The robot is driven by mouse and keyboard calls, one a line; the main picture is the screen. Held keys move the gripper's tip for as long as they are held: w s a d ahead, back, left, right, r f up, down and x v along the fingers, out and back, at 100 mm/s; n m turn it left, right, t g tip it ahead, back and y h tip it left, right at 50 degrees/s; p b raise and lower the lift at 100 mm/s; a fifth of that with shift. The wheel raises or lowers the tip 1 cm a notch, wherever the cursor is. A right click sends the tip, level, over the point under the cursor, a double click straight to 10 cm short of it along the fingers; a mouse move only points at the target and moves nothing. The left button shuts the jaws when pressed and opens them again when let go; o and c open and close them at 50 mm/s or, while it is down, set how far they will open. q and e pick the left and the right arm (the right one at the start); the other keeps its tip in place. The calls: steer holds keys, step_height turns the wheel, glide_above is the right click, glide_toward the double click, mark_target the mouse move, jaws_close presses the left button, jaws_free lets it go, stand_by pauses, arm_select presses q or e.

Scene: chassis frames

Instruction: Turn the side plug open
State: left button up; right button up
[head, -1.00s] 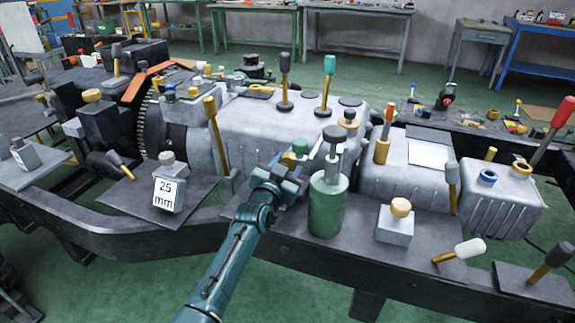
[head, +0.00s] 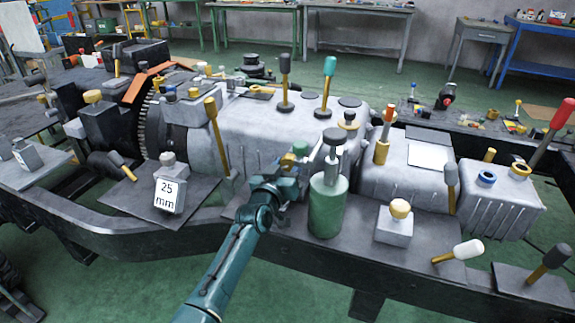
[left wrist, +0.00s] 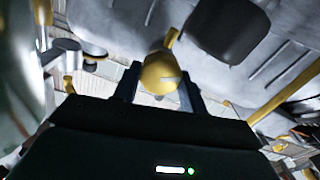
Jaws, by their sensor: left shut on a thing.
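The side plug appears to be the yellow rounded knob (left wrist: 160,73) on the side of the grey gearbox housing (head: 270,122). In the left wrist view it sits between the two dark fingers of my left gripper (left wrist: 159,88), which is shut on it. In the head view the left gripper (head: 289,172) is at the front side of the housing, just left of a green cylinder (head: 327,205). A yellow patch shows at its tip there, but the fingers and most of the plug are hard to make out. My right gripper is not in view.
The green cylinder with its grey-topped rod stands close to the right of the gripper. A grey block marked 25 mm (head: 168,193) and a yellow-knobbed block (head: 395,225) stand on the front ledge. Several upright levers rise from the housing.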

arm_select(q)
steer(key=shift+n, duration=0.7)
steer(key=shift+f, duration=0.1)
steer(key=o, duration=1)
